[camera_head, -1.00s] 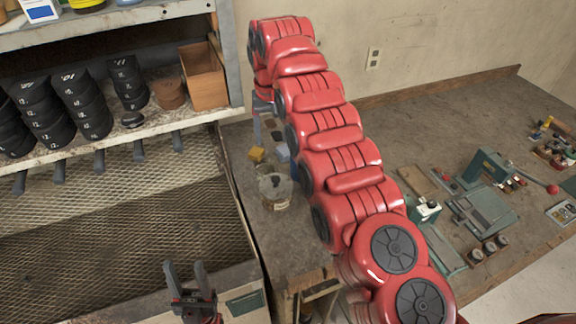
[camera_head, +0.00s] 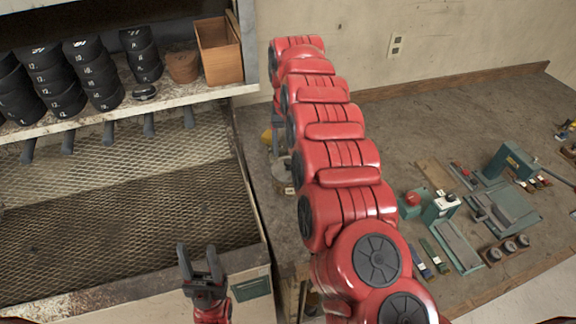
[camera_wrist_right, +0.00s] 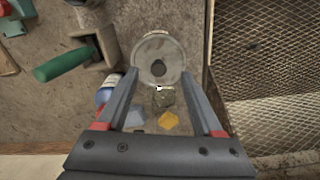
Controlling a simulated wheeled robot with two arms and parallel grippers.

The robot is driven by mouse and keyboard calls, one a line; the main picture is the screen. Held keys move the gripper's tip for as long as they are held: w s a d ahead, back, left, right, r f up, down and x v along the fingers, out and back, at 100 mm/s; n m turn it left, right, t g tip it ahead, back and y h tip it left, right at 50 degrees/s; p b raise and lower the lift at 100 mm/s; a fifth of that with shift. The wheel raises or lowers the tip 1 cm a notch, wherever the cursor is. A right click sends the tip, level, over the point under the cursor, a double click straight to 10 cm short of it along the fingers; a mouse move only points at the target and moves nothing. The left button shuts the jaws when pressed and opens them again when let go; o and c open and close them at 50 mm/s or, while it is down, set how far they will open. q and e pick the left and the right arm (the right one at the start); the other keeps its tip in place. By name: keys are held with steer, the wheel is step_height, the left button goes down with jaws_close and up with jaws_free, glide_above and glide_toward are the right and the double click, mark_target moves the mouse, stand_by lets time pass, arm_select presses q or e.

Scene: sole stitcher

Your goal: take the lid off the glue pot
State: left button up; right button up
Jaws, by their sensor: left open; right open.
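The glue pot (camera_head: 283,177) stands on the bench beside the mesh rack, partly hidden by my right arm in the head view. In the right wrist view its round grey lid (camera_wrist_right: 147,52) is seen from above, with a dark knob (camera_wrist_right: 159,68) near the middle. My right gripper (camera_wrist_right: 160,75) is open, its fingertips on either side of the lid's near part in that view. I cannot tell the height gap, and nothing is held. My left gripper (camera_head: 197,250) is open and empty in front of the mesh rack, far from the pot.
Near the pot, the right wrist view shows a yellow lump (camera_wrist_right: 168,120), a blue-grey block (camera_wrist_right: 134,118), a bottle (camera_wrist_right: 105,92) and a green-handled tool (camera_wrist_right: 62,65). The mesh rack (camera_wrist_right: 266,124) borders the pot's right there. A green machine (camera_head: 508,165) stands farther right on the bench.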

mark_target(288, 161)
steer(key=shift+w+d+f+p, duration=0.15)
steer(key=shift+w+f+p, duration=0.25)
steer(key=shift+f+p, duration=0.15)
steer(key=shift+w+f+p, duration=0.15)
steer(key=shift+f+p, duration=0.3)
steer(key=shift+w+f, duration=0.1)
steer(key=shift+f, duration=0.25)
steer(key=shift+f+p, duration=0.75)
steer(key=shift+f, duration=0.65)
jaws_close()
